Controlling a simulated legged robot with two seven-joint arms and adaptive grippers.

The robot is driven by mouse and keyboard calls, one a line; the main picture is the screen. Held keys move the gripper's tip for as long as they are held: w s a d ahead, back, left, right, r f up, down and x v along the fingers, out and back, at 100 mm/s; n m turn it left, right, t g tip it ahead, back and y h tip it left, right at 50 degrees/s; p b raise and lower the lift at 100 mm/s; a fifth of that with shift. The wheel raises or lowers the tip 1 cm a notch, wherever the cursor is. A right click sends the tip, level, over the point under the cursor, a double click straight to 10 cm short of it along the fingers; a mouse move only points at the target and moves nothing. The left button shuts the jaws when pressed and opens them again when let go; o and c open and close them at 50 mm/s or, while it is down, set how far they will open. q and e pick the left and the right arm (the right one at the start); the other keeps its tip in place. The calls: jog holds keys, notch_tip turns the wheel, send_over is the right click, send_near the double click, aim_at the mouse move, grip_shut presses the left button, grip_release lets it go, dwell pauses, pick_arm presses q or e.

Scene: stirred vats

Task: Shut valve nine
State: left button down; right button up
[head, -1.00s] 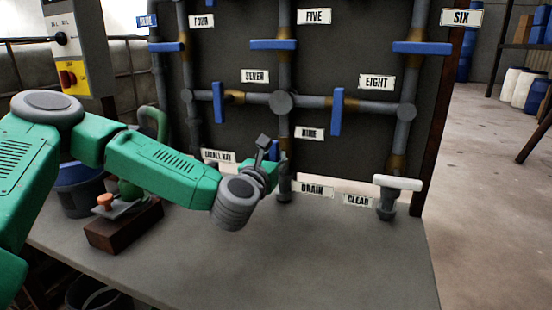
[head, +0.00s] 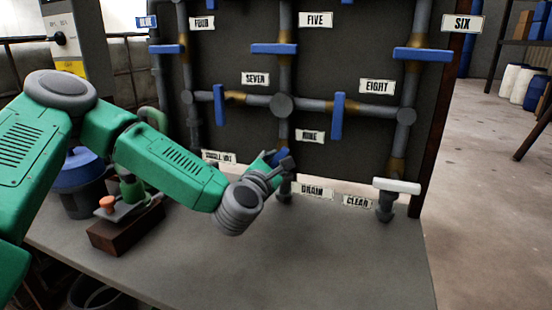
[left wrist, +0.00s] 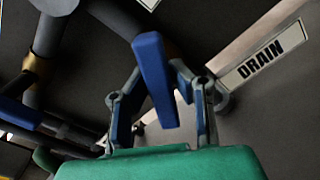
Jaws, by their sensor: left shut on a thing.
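The valve nine label (head: 310,136) is on the dark panel below the middle pipe joint. The blue valve handle (head: 284,153) beneath it is mostly hidden behind my left gripper (head: 279,165) in the head view. In the left wrist view the blue handle (left wrist: 153,75) stands between the two fingers of my left gripper (left wrist: 163,95), slightly tilted. The gripper is shut on it. How far the handle is turned against its pipe is hard to tell. My right gripper is not in view.
Nearby are the upright blue handles of valve seven (head: 219,104) and valve eight (head: 337,116). A brown block (head: 126,228) with a small device sits on the grey bench (head: 330,255) under my arm.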

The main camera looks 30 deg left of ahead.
pick_arm(q)
jog(key=m, duration=0.2)
jog(key=m+p, duration=0.1)
jog(key=m, duration=0.1)
jog(key=m+p, duration=0.1)
jog(key=shift+d+m, duration=0.35)
jog(key=shift+m, duration=0.05)
jog(key=m+p, duration=0.1)
jog(key=m, duration=0.1)
jog(key=m+p, duration=0.1)
jog(key=m, duration=0.1)
jog(key=shift+d+f, duration=0.1)
jog(key=shift+f, duration=0.25)
jog(key=shift+s+f+m, duration=0.1)
jog(key=shift+f+m, duration=0.05)
jog(key=shift+m, duration=0.35)
jog(key=shift+f, duration=0.1)
jog(key=c, duration=1.4)
grip_release()
jog(key=shift+r, duration=0.2)
